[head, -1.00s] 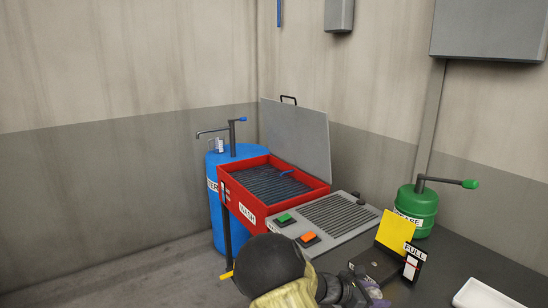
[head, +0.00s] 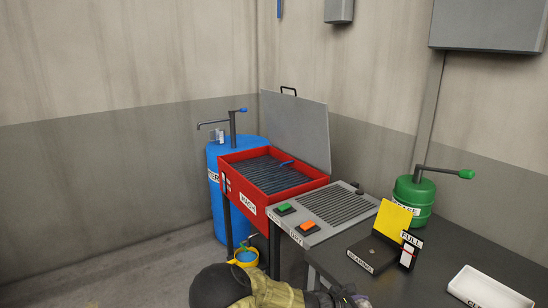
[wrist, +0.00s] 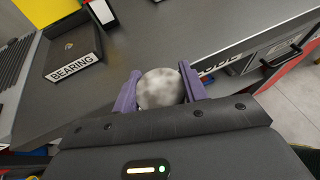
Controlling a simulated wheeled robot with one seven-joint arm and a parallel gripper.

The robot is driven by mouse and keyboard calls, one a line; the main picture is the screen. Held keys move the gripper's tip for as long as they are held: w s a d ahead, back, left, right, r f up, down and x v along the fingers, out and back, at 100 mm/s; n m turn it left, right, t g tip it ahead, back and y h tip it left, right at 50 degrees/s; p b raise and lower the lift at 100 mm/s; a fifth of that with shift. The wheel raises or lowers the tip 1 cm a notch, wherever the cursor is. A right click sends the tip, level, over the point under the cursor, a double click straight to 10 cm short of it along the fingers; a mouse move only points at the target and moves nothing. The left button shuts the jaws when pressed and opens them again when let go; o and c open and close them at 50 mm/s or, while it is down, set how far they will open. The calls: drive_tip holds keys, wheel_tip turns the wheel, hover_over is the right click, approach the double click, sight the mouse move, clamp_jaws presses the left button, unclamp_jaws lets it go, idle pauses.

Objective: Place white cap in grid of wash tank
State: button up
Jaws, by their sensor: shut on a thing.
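The red wash tank (head: 250,209) stands at the middle of the head view with its grey lid (head: 297,125) raised. Its dark grid (head: 265,174) is open to view, with a small blue-handled item lying on it. In the wrist view my gripper (wrist: 160,88) is shut on a round, mottled white-grey cap (wrist: 160,89), held between its two purple fingers. The cap is over or beside the dark bench near its front edge; the height is unclear. In the head view my arm is at the bottom edge, and the cap is not clearly visible there.
A grey vented panel (head: 335,206) with green and orange buttons adjoins the tank. The bearing stand (head: 375,253), green grease can (head: 413,201) and white tray (head: 487,290) are on the bench.

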drive_tip(key=shift+s+a+f+n+t+y, duration=0.9)
drive_tip(key=shift+a+f+n+t+y, duration=2.55)
drive_tip(key=shift+f, duration=4.05)
drive_tip(key=w+a+r+n+t+y+p, duration=0.1)
drive_tip(key=a+r+n+t+y, duration=0.1)
drive_tip(key=r+n+y, duration=0.4)
drive_tip(key=shift+w+a+n+t, duration=0.25)
drive_tip(key=shift+a+n+t, duration=0.1)
drive_tip(key=shift+a+n, duration=0.4)
drive_tip(key=shift+d, duration=0.1)
drive_tip(key=s+f, duration=0.6)
drive_tip(key=f, duration=0.5)
